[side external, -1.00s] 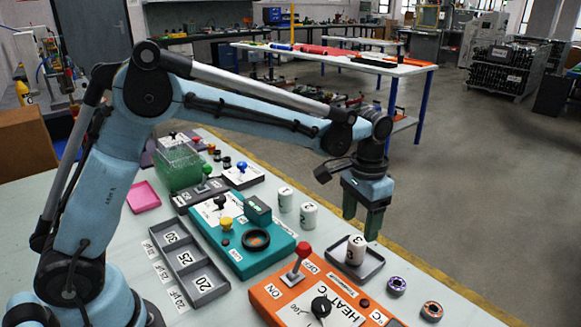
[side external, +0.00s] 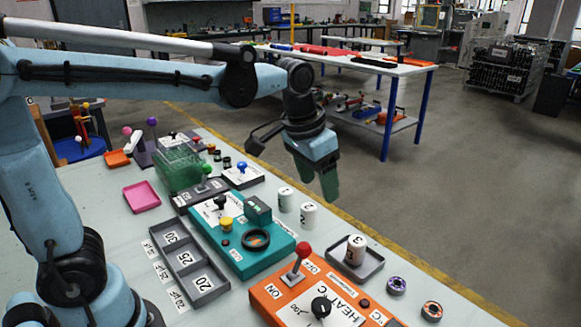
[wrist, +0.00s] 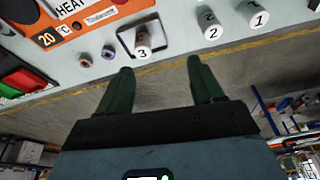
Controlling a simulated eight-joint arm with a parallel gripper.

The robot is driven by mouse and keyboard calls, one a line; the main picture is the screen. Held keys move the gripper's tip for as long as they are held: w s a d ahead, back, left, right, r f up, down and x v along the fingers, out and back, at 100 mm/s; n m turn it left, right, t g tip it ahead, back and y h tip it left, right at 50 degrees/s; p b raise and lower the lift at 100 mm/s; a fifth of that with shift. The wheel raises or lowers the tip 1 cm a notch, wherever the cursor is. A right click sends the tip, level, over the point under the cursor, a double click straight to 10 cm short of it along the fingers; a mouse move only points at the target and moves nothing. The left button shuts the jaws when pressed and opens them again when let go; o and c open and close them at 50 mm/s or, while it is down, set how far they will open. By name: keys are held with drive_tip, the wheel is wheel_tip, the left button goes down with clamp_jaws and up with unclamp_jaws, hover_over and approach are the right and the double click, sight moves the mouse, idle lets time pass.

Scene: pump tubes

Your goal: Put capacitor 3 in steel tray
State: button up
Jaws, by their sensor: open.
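In the wrist view, capacitor 3 (wrist: 142,42) also stands within the tray outline (wrist: 122,33). My gripper (side external: 329,198) is raised above the table edge, up and left of the tray in the side view, and apart from capacitor 3. Its green fingers (wrist: 163,80) are spread with nothing between them.
Capacitors 1 (side external: 285,199) and 2 (side external: 308,215) stand on the table left of the tray. An orange heater box (side external: 310,293) and a teal box (side external: 243,237) lie nearby. Two small round parts (side external: 396,286) (side external: 432,311) sit right of the tray.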

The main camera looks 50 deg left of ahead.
drive_tip(key=s+a+f+n+t, duration=0.1)
drive_tip(key=s+a+f+t, duration=0.3)
drive_tip(key=s, duration=0.6)
drive_tip(key=shift+a+f+n, duration=0.3)
drive_tip(key=shift+a, duration=0.15)
